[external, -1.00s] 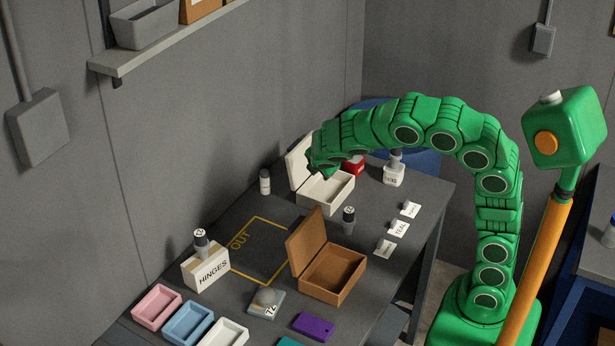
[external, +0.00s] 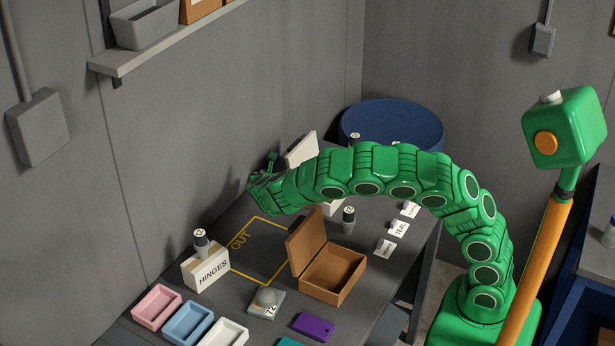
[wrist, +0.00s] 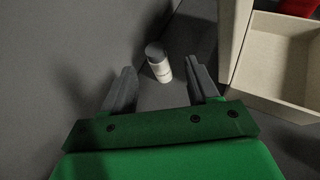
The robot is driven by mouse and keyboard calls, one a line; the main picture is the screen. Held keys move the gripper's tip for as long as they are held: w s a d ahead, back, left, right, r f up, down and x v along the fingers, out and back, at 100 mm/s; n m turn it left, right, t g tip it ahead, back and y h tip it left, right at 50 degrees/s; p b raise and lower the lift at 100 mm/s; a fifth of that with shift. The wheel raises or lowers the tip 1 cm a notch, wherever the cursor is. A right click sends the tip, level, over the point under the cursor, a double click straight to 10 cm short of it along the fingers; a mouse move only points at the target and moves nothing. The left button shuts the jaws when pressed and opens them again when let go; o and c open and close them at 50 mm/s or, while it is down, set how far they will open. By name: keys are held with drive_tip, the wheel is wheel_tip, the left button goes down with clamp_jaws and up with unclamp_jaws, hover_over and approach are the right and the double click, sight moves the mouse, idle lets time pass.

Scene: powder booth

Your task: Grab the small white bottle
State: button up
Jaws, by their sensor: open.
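The small white bottle (wrist: 159,68) stands on the dark table in the wrist view, with a greyish top and small dark print on its side. It is ahead of my gripper (wrist: 162,84), roughly in line with the gap between the two fingers. The fingers are apart and nothing is held. In the external view my gripper (external: 265,178) is over the table's back edge near the wall. I cannot make out the bottle there; my gripper covers that spot.
The open white box (wrist: 268,75) stands close to the right of the bottle, its raised lid (wrist: 233,38) nearest. The external view shows a brown open box (external: 333,277), a HINGES box (external: 207,272) with a dark-capped bottle, and a bare OUT square (external: 262,250) in front of my gripper.

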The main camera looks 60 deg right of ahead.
sight(264, 172)
drive_tip(key=shift+n+h, duration=0.3)
drive_tip(key=shift+h, duration=0.1)
drive_tip(key=shift+w+a+f+x, duration=0.1)
drive_tip(key=shift+w+x, duration=0.05)
drive_tip(key=shift+x, duration=1.3)
drive_tip(key=shift+w+a+f+x, duration=0.1)
drive_tip(key=shift+w+a+x, duration=0.05)
drive_tip(key=shift+x, duration=1.3)
drive_tip(key=shift+w+a+x, duration=0.1)
drive_tip(key=shift+w+x, duration=0.05)
drive_tip(key=shift+x, duration=1.25)
drive_tip(key=shift+c, duration=0.4)
drive_tip(key=c, duration=1)
